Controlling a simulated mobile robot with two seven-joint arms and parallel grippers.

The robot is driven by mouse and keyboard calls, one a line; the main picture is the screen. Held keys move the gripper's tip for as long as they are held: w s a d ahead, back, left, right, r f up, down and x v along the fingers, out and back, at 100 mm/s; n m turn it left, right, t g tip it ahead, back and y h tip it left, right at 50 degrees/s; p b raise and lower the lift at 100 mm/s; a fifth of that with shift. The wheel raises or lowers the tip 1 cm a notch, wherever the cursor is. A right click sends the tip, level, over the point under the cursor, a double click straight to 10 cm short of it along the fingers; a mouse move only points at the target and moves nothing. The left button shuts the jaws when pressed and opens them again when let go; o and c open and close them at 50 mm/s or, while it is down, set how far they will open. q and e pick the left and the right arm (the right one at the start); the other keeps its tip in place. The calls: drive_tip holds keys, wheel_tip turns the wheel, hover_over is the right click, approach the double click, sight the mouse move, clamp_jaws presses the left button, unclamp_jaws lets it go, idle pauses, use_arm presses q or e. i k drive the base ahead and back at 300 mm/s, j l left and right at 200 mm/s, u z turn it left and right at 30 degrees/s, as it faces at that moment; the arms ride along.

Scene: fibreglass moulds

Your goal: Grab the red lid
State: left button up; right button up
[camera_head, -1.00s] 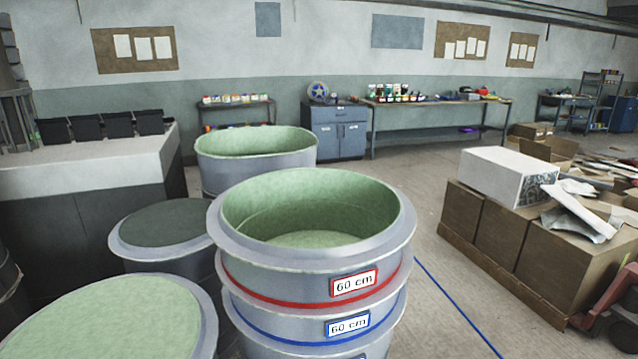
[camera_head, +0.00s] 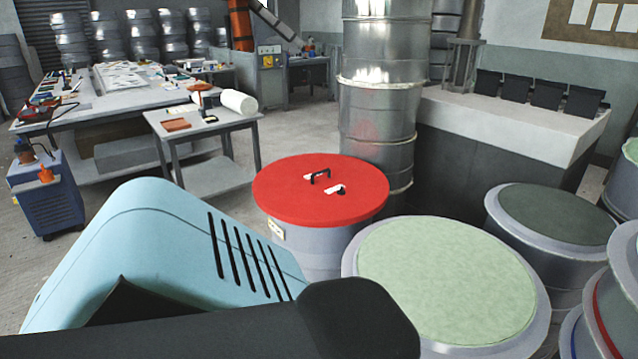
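The red lid (camera_head: 300,205) lies flat on a grey drum (camera_head: 318,250) near the middle of the head view. It is round, with a small black handle (camera_head: 320,177) and a second small fitting on top. My own light-blue and black body parts fill the lower left and bottom of the view, in front of the drum's lower part. Neither of my grippers shows.
A mould with a pale green top (camera_head: 450,280) stands right of the red-lidded drum, with a dark-topped one (camera_head: 560,213) beyond. A tall metal column (camera_head: 378,100) rises behind. A small table (camera_head: 205,125) and a blue cabinet (camera_head: 48,195) stand left, with open floor between.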

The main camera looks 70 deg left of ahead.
sight(301, 190)
drive_tip(key=u, duration=2.2)
drive_tip(key=z, duration=0.55)
drive_tip(key=i+j+z, duration=0.15)
drive_tip(key=j+z, duration=0.25)
drive_tip(key=i+j+z, duration=0.1)
drive_tip(key=j+z, duration=0.65)
drive_tip(key=j, duration=0.5)
drive_tip(key=i+j+z, duration=0.1)
drive_tip(key=j, duration=1.6)
